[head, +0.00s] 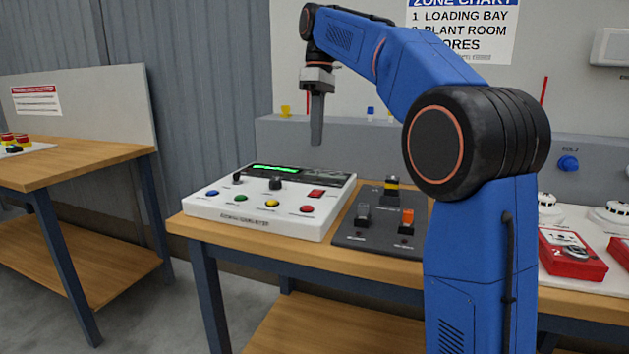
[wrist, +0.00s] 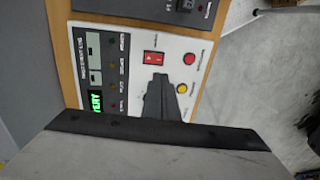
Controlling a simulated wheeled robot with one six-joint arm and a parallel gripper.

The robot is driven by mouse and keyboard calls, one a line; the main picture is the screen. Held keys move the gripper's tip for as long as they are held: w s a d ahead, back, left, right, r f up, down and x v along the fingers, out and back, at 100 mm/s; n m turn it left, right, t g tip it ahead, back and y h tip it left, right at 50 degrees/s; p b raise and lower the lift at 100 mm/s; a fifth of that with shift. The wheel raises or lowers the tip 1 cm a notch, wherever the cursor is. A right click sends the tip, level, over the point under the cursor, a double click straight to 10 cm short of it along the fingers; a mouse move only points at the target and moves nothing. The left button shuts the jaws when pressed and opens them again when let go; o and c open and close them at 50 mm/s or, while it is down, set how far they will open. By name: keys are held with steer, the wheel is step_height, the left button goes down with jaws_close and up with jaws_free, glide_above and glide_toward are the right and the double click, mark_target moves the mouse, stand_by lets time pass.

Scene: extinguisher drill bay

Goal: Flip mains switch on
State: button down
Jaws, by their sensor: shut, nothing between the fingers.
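A white control panel (head: 262,227) lies on the wooden bench and carries a red rocker switch (head: 316,194) near its right side. The rocker also shows in the wrist view (wrist: 154,58), just beyond the fingertips. Its label is too small to read, and I cannot tell for sure which way it is tipped. The panel's display (head: 275,169) is lit green. My gripper (head: 316,140) is shut and empty, pointing down above the panel and apart from it. In the wrist view my gripper (wrist: 158,80) covers part of the panel face.
The panel also has dark knobs (head: 275,183) and coloured buttons (head: 306,209). A dark grey board (head: 372,241) with several switches lies close on its right. Red boxes (head: 570,257) stand further right. Another bench (head: 85,160) is at the left.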

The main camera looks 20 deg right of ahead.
mark_target(316, 191)
steer(key=f, duration=0.8)
steer(key=s+a+f, duration=0.1)
steer(key=f, duration=0.3)
steer(key=shift+s, duration=0.1)
steer(key=shift+s+f, duration=0.1)
steer(key=shift+f, duration=0.05)
steer(key=shift+w+d+r, duration=0.25)
steer(key=shift+w+d, duration=0.25)
steer(key=shift+w, duration=0.15)
stand_by(0.3)
step_height(316, 191, up, 14)
steer(key=s+a, duration=0.1)
steer(key=shift+s, duration=0.2)
stand_by(0.5)
